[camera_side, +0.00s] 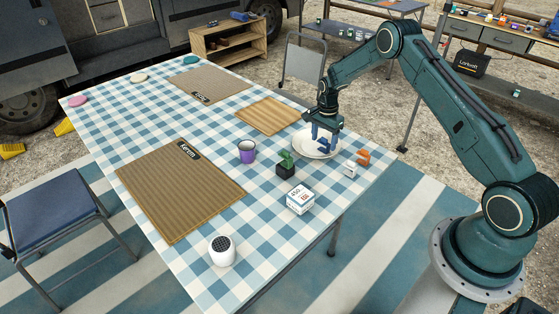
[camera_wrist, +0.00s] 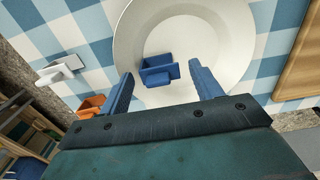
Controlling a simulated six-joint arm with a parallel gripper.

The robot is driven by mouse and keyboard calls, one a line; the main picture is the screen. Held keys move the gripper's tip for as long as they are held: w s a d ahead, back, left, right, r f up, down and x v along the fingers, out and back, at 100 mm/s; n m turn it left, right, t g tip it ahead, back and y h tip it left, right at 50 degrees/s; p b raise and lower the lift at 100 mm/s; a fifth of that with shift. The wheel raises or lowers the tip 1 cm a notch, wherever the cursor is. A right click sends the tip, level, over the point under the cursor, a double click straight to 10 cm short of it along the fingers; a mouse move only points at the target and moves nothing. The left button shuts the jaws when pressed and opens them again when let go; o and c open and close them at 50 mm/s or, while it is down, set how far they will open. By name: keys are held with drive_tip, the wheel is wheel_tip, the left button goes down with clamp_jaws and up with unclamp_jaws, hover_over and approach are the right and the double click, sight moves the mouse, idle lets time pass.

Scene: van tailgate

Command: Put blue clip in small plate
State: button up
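The blue clip (camera_wrist: 158,70) lies on the small white plate (camera_wrist: 228,30), inside the rim, in the wrist view. In the side view the plate (camera_side: 304,146) is at the right part of the table, and the clip is hard to tell from my blue fingers there. My gripper (camera_side: 325,138) points down over the plate. In the wrist view its two blue fingers (camera_wrist: 161,72) are spread apart, with visible gaps on both sides of the clip. The gripper holds nothing.
An orange clip (camera_side: 363,157) and a white clip (camera_side: 350,170) lie just right of the plate. A small potted plant (camera_side: 286,166), a purple mug (camera_side: 247,151) and a white box (camera_side: 300,199) stand nearby. A wooden mat (camera_side: 268,115) is left of the plate.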

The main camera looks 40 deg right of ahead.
drive_tip(key=shift+r, duration=0.15)
wheel_tip(320, 180, up, 13)
idle(0.9)
idle(0.5)
drive_tip(key=s+a+r+n+t, duration=0.1)
drive_tip(key=s+a+r+n, duration=0.45)
drive_tip(key=r, duration=0.55)
drive_tip(key=s+a+r+n+t, duration=0.25)
drive_tip(key=s+a+r, duration=0.35)
drive_tip(key=a+r, duration=0.3)
drive_tip(key=s+a+r+n, duration=0.1)
drive_tip(key=s+a+n, duration=0.1)
drive_tip(key=s, duration=0.6)
drive_tip(key=s+a+r+n+t, duration=0.1)
drive_tip(key=s+a+n, duration=0.2)
drive_tip(key=s, duration=0.4)
drive_tip(key=s+a+r+n+t, duration=0.1)
drive_tip(key=s+a+n, duration=0.1)
drive_tip(key=s+n, duration=0.3)
drive_tip(key=s, duration=0.3)
drive_tip(key=shift+s+a+r, duration=0.15)
drive_tip(key=shift+s+a, duration=0.1)
drive_tip(key=shift+s, duration=0.1)
